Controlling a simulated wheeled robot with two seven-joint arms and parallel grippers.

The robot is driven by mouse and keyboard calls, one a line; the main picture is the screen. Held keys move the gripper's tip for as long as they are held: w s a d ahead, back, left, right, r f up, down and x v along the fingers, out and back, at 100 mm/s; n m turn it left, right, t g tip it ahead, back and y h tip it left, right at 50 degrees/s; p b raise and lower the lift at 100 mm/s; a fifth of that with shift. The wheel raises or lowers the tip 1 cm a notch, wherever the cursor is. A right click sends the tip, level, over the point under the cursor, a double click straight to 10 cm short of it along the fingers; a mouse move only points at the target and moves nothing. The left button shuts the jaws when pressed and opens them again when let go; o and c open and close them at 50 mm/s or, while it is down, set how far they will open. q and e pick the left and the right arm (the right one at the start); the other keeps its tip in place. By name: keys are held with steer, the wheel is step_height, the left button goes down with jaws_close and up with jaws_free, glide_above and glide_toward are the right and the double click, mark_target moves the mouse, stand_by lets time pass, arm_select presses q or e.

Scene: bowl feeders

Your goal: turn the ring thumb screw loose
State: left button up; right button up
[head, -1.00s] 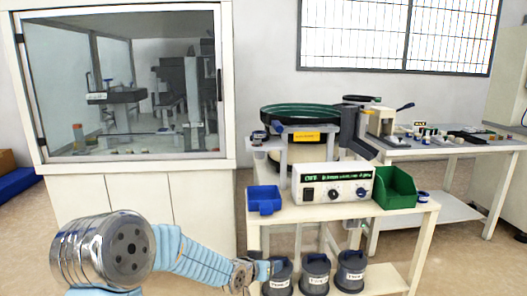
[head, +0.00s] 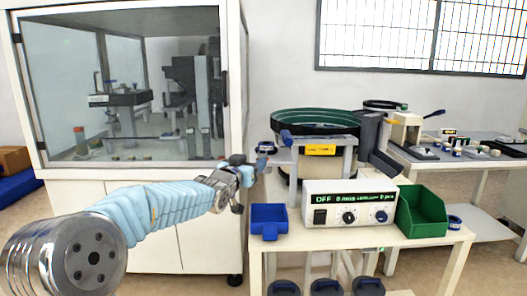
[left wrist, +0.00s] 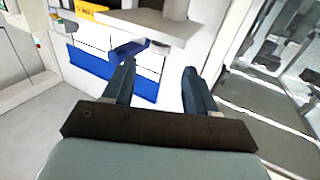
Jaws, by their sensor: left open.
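The bowl feeder (head: 318,122) has a green-rimmed bowl and a yellow label. A blue part (head: 286,137) sticks out at its left side, and a small dark-blue ring-shaped part (head: 265,148) sits just below and left of it. I cannot tell for certain which one is the ring thumb screw. My left gripper (head: 252,167) is open, just left of and below the ring-shaped part, apparently apart from it. In the left wrist view nothing lies between the fingers (left wrist: 159,70). Beyond the left finger are a blue part (left wrist: 130,48) and a small round part (left wrist: 161,48). My right gripper is out of view.
The controller (head: 350,203) reads OFF. A blue bin (head: 269,220) and green bin (head: 421,212) stand on the cart (head: 430,241). A glass-fronted cabinet (head: 120,80) stands close on the left. Dark canisters (head: 326,287) are below. A side table (head: 470,167) is at right.

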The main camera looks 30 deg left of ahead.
mark_target(261, 155)
arm_select(q)
steer(key=w, duration=0.2)
steer(key=w+p, duration=0.1)
steer(key=w, duration=0.2)
steer(key=w+a+p, duration=0.1)
steer(key=w, duration=0.2)
steer(key=shift+w, duration=0.15)
